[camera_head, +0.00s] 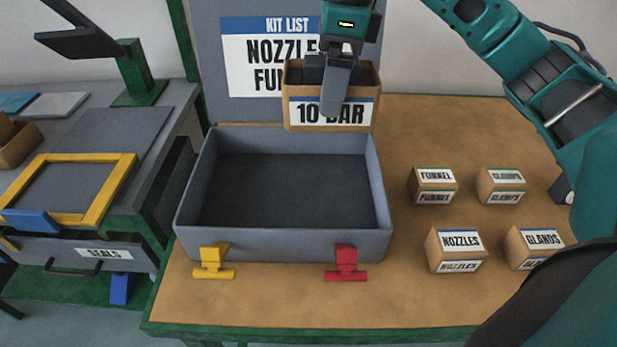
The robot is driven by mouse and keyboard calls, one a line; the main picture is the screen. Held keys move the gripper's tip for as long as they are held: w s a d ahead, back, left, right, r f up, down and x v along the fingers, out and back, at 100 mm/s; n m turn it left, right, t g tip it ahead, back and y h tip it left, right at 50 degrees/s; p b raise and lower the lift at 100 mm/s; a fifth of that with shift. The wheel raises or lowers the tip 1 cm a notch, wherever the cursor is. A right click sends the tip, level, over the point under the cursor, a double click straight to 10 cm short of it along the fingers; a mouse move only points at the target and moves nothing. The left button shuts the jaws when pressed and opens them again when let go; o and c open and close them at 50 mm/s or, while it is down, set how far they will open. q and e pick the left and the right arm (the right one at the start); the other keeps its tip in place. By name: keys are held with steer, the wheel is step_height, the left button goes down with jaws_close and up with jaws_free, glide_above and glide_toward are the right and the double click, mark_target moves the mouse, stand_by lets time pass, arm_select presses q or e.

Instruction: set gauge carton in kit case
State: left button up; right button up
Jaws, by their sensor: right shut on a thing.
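The gauge carton (292,105), a small brown open-topped box labelled "10 BAR", is held by my right gripper (337,98). The gripper reaches down from above and is shut on the carton's front wall, one finger covering part of the label. The carton appears raised, in front of the lid and over the back part of the kit case. The kit case (290,243) is grey, open and empty, with its lid (212,70) standing up behind. The lid carries a "KIT LIST" sheet (255,62), partly hidden by the carton. My left gripper is not in view.
Cartons labelled funnel (434,187), clamps (501,186), nozzles (456,250) and glands (536,247) stand right of the case. Yellow (213,262) and red (345,263) latches are at its front. A side bench with a yellow frame (112,190) is at left.

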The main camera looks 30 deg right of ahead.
arm_select(q)
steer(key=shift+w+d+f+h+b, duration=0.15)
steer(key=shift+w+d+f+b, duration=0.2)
steer(key=shift+b, duration=0.3)
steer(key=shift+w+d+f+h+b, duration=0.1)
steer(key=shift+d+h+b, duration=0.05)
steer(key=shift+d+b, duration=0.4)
arm_select(e)
steer(key=shift+f, duration=8.9)
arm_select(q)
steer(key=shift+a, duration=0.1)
arm_select(e)
steer(key=shift+f, duration=0.1)
steer(key=o, duration=0.7)
steer(key=shift+f, duration=0.1)
steer(key=shift+c, duration=0.2)
steer(key=shift+o, duration=0.5)
